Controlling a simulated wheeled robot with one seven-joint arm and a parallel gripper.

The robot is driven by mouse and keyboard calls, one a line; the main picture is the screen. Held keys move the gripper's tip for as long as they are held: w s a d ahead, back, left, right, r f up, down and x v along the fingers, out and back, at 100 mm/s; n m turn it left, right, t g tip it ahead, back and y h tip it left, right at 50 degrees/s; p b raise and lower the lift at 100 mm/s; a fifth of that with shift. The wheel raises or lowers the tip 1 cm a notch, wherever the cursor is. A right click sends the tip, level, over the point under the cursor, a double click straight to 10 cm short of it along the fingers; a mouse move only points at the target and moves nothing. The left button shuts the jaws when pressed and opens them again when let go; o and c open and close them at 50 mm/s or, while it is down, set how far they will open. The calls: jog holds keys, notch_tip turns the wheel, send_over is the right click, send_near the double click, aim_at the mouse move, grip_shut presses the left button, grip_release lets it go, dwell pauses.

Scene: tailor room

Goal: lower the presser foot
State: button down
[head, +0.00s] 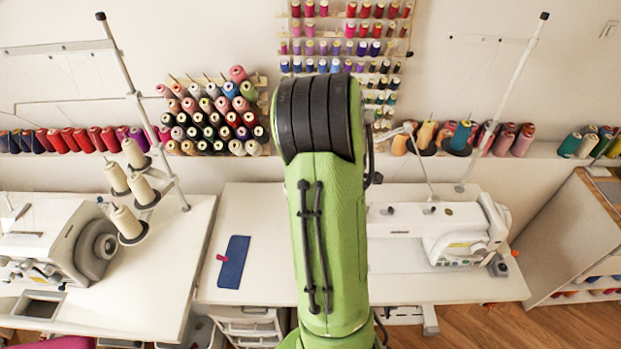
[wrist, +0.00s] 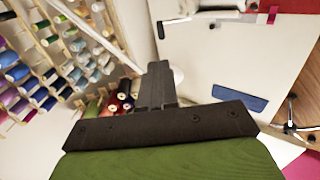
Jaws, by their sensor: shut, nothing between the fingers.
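A white sewing machine (head: 440,225) stands on the right part of the middle table in the head view. My green arm hides its left end, and I cannot make out the presser foot or its lever in either view. My gripper (wrist: 158,68) shows in the wrist view as dark fingers closed together, with nothing between them. It is up in the air, apart from the tables. In the head view the gripper is hidden behind my own arm.
A blue cloth piece (head: 233,262) lies on the middle table (head: 265,215); it also shows in the wrist view (wrist: 240,97). Another machine (head: 60,245) and cone spools (head: 128,222) stand at left. Thread racks (head: 215,115) line the wall. A shelf unit (head: 570,235) is at right.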

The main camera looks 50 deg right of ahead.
jog(key=shift+s+a, duration=0.1)
jog(key=shift+f, duration=0.1)
jog(key=p+x, duration=0.1)
jog(key=x, duration=1.3)
